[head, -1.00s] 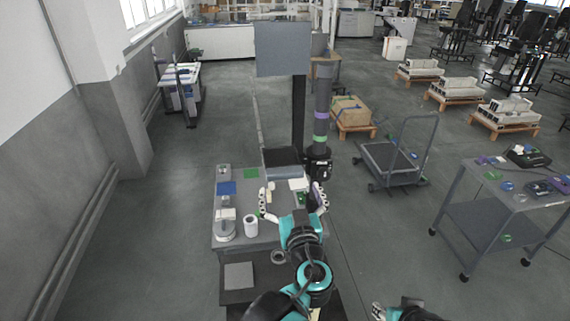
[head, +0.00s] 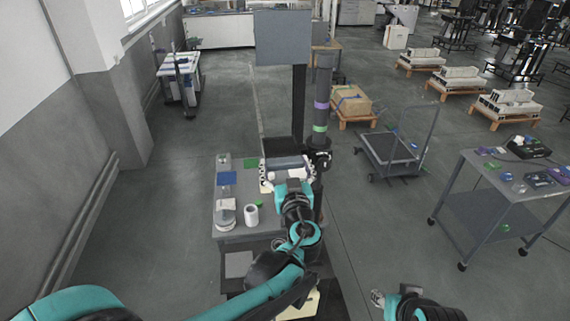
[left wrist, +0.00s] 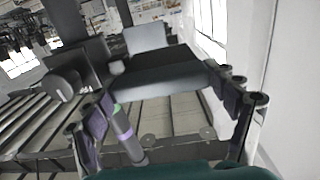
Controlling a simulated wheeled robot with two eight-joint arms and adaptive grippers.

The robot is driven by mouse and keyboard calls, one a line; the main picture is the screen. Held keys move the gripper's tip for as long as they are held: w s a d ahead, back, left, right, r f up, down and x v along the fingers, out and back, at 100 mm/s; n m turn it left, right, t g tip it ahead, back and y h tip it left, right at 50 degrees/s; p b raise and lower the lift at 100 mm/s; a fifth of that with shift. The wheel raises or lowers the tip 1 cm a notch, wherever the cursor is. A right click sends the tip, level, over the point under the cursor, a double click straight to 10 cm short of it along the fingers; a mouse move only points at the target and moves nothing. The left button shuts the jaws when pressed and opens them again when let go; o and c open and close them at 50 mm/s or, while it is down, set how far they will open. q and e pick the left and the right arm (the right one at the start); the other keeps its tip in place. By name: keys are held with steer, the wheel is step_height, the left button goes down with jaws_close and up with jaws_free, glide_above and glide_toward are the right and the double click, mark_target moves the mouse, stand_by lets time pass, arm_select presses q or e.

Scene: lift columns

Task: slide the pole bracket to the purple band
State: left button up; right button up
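The dark pole (head: 322,80) stands behind the work table, with a purple band (head: 321,105) above a green band (head: 319,128). The black pole bracket (head: 319,157) sits around the pole, below the green band. My left gripper (head: 288,168) is just left of the bracket, partly hidden by its own wrist. In the left wrist view the gripper (left wrist: 163,95) has its fingers wide apart, with nothing held. The purple band (left wrist: 125,133) shows there beside the left finger. My right gripper (head: 377,299) is low at the right, far from the pole; its finger opening is unclear.
The grey table (head: 237,222) holds a white cup (head: 252,214), a blue square (head: 226,178) and a green square (head: 251,163). A dark raised tray (head: 283,148) is close to my left gripper. A flat cart (head: 390,155) and a grey trolley (head: 480,205) stand at the right.

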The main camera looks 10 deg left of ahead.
arm_select(q)
step_height(320, 180, up, 12)
steer(key=p, duration=0.7)
steer(key=shift+r, duration=0.15)
steer(key=shift+c, duration=0.4)
steer(key=o, duration=1.5)
steer(key=shift+o, duration=0.2)
steer(key=shift+s, duration=0.1)
steer(key=v, duration=1.1)
steer(key=shift+s, duration=0.35)
steer(key=shift+d, duration=0.15)
